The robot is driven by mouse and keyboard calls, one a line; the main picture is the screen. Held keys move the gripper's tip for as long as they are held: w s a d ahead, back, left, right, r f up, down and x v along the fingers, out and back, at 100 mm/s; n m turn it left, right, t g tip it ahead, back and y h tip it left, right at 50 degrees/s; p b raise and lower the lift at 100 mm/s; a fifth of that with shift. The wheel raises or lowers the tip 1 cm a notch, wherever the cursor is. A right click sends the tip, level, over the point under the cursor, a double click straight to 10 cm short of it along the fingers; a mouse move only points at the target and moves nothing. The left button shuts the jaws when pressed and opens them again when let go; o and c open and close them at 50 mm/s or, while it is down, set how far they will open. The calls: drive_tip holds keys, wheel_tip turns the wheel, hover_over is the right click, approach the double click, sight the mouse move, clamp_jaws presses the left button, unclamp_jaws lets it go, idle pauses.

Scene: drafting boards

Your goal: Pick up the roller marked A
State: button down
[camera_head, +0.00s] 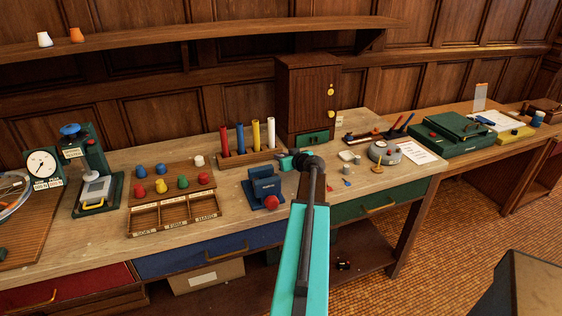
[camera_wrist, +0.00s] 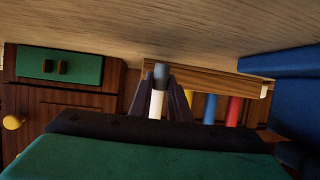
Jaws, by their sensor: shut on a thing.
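My gripper (camera_wrist: 160,82) is shut on a small grey roller (camera_wrist: 161,74), whose end shows between the dark fingertips in the wrist view. I cannot read a letter on it. In the head view my gripper (camera_head: 288,161) is over the bench, just in front of the right end of the roller rack (camera_head: 247,160); its fingers and load are too small to make out there. The rack holds upright red (camera_head: 224,141), blue (camera_head: 240,138), yellow (camera_head: 256,135) and white (camera_head: 271,132) rollers. In the wrist view the white roller (camera_wrist: 156,104) appears behind the fingers.
A blue block device (camera_head: 264,187) with a red knob stands close in front of my gripper. A wooden cabinet (camera_head: 305,95) rises behind. Small dishes and a round grey gauge (camera_head: 384,152) are to the right.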

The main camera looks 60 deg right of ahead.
wheel_tip(320, 180, up, 2)
drive_tip(key=shift+r+b, duration=0.15)
drive_tip(key=shift+b, duration=0.3)
drive_tip(key=s+a+b, duration=0.1)
drive_tip(key=s+a, duration=0.1)
drive_tip(key=s, duration=0.2)
drive_tip(key=s+a+b, duration=0.1)
drive_tip(key=s+a, duration=0.2)
drive_tip(key=s, duration=0.1)
drive_tip(key=s+a+r+b, duration=0.1)
drive_tip(key=s+a+b, duration=0.1)
drive_tip(key=s, duration=0.1)
drive_tip(key=shift+s+a, duration=0.2)
drive_tip(key=shift+s, duration=0.2)
drive_tip(key=shift+s+f+b, duration=0.1)
drive_tip(key=shift+s+b, duration=0.05)
drive_tip(key=shift+b, duration=0.8)
drive_tip(key=b+v, duration=0.2)
drive_tip(key=b, duration=0.1)
drive_tip(key=shift+f, duration=0.15)
